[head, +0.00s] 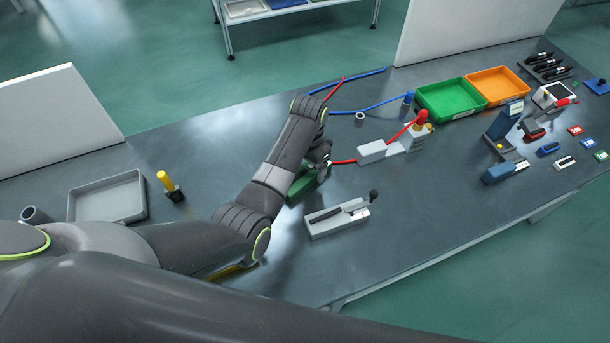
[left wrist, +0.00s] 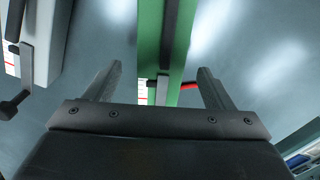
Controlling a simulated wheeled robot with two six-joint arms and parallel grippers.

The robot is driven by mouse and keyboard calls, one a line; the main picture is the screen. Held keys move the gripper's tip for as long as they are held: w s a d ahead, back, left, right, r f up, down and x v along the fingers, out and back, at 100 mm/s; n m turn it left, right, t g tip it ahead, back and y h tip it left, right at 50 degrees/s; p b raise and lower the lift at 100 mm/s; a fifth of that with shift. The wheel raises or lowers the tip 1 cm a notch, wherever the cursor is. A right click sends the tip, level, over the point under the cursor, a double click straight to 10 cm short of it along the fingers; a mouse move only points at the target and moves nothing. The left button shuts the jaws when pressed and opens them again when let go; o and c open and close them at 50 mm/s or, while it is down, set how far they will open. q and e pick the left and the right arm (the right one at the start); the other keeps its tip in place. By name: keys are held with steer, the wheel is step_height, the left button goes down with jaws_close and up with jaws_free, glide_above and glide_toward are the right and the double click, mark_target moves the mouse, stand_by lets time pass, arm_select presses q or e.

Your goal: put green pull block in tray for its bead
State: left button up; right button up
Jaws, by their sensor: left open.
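The green block (head: 303,188) lies on the bench in the middle of the head view, partly hidden by my left arm. In the left wrist view the green block (left wrist: 150,35) shows a long dark strip along its top and a white marked part near its end. My left gripper (head: 322,163) is over the green block and open. Its fingertips (left wrist: 160,68) stand on either side of the block, with gaps; contact cannot be told. A green tray (head: 418,98) and an orange tray (head: 527,92) stand side by side at the back. My right gripper is not in view.
A grey slider fixture with a black knob (head: 340,217) is close to the green block. A grey fixture with a red lever (head: 372,152) stands to its right. A grey tray (head: 108,198) and a yellow handle (head: 165,181) are left. Blue rods (head: 355,80) lie behind.

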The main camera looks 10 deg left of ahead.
mark_target(308, 170)
arm_select(q)
steer(key=shift+w+f, duration=0.1)
steer(key=shift+f, duration=1.85)
steer(key=c, duration=1.1)
steer(key=shift+r, duration=0.1)
steer(key=c, duration=0.3)
steer(key=shift+r, duration=0.1)
